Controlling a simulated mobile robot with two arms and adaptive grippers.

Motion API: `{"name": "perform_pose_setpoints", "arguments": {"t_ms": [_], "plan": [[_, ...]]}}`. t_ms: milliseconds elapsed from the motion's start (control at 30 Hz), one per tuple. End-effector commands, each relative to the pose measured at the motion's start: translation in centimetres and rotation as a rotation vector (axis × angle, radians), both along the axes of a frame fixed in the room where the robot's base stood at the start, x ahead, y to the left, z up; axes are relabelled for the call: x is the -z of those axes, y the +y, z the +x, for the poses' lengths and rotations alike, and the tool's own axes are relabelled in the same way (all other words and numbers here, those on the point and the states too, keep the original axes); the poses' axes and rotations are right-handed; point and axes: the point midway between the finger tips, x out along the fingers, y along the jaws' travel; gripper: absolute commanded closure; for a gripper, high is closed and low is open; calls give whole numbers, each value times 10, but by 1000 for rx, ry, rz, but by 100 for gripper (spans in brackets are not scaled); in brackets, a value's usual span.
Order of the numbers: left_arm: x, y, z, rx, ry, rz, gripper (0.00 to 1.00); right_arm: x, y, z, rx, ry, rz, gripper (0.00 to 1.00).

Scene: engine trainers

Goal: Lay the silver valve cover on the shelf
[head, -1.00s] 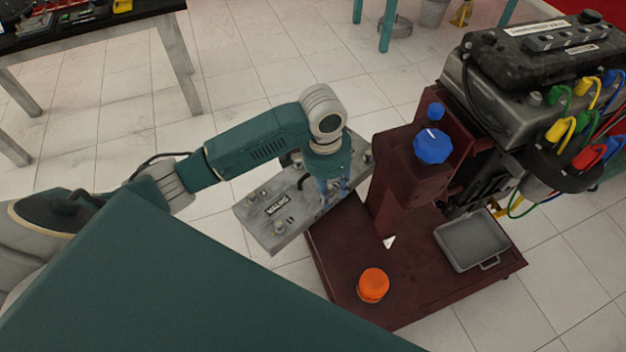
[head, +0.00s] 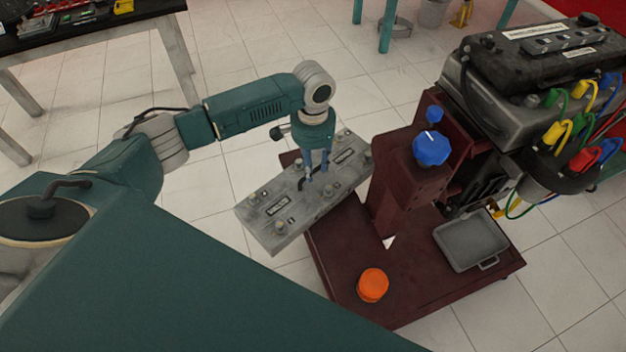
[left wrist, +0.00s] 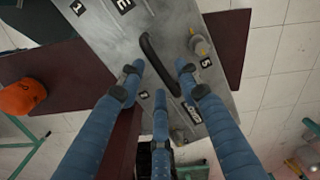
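The silver valve cover (head: 270,222), a long flat plate with small labels, caps and a dark handle, lies across the dark red shelf (head: 335,262) at the base of the engine stand. Its left end sticks out past the shelf over the floor. My left gripper (head: 316,172) points down above the cover's middle. In the left wrist view the valve cover (left wrist: 215,85) fills the upper middle, and the three blue fingers of the left gripper (left wrist: 160,72) are spread around the handle, apart from it. My right gripper is not in view.
An orange cap (head: 373,285) and a grey tray (head: 471,240) sit on the stand's base. The stand's upright with a blue knob (head: 431,147) rises just right of the cover. The engine (head: 530,85) with coloured cables is further right. Tiled floor is clear on the left.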

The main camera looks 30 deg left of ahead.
Motion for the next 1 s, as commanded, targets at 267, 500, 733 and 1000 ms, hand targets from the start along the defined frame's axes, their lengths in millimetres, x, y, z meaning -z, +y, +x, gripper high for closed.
{"name": "perform_pose_setpoints", "arguments": {"t_ms": [267,500,733,1000], "plan": [[34,-2,1,0,2,1,66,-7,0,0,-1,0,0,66],[35,-2,2,1,0,0,66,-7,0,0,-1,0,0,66],[35,-2,2,0,0,0,100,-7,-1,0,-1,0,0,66],[32,-2,4,0,-5,-1,100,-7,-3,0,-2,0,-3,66]]}}
